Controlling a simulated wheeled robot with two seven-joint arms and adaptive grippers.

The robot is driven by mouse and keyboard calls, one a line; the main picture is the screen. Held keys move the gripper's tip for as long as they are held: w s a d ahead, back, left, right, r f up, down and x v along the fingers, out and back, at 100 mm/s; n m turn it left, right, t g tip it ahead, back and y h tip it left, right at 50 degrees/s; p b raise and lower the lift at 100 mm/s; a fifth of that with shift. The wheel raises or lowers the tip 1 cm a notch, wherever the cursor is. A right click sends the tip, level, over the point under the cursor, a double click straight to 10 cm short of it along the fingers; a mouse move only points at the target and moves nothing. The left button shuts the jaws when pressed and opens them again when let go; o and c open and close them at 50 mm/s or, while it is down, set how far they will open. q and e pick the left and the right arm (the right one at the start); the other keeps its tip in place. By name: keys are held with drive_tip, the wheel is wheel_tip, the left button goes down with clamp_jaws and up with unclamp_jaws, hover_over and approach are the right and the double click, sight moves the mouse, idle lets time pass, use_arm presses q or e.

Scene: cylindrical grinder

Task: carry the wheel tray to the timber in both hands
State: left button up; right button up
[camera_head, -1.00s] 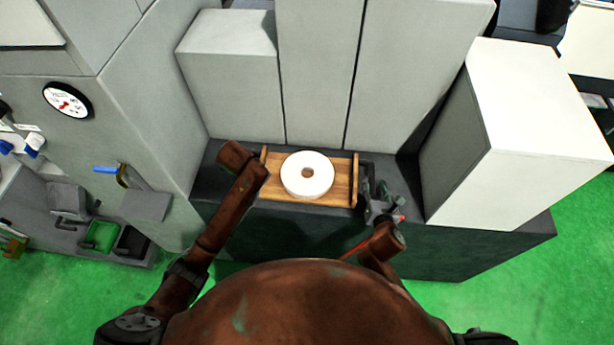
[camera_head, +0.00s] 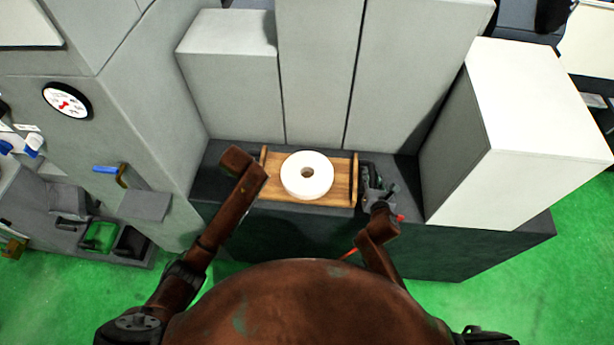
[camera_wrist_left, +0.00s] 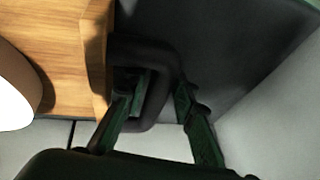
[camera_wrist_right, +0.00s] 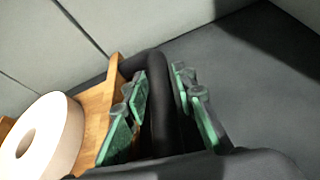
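The wheel tray (camera_head: 338,193) is a wooden board with raised ends and a dark loop handle at each end. It lies on a dark ledge, with a white grinding wheel (camera_head: 297,186) flat on it. In the left wrist view my left gripper (camera_wrist_left: 158,112) is open, its fingers on either side of one handle's bar (camera_wrist_left: 163,88). My left arm hides that gripper in the head view. My right gripper (camera_head: 372,190) is at the tray's right end. In the right wrist view it is open, with the other handle's bar (camera_wrist_right: 160,105) between its fingers.
Tall grey blocks (camera_head: 310,75) stand right behind the tray. A white-topped box (camera_head: 535,110) stands on the ledge at right, and a grey cabinet with a gauge (camera_head: 68,100) stands at left. Dark ledge (camera_head: 405,180) is bare between the right gripper and the box. The timber is not identifiable.

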use_arm(q)
clamp_jaws()
use_arm(e)
clamp_jaws()
use_arm(q)
drive_tip(key=shift+w+r, duration=0.2)
use_arm(e)
drive_tip(key=shift+w+r, duration=0.2)
drive_tip(key=shift+r, duration=0.1)
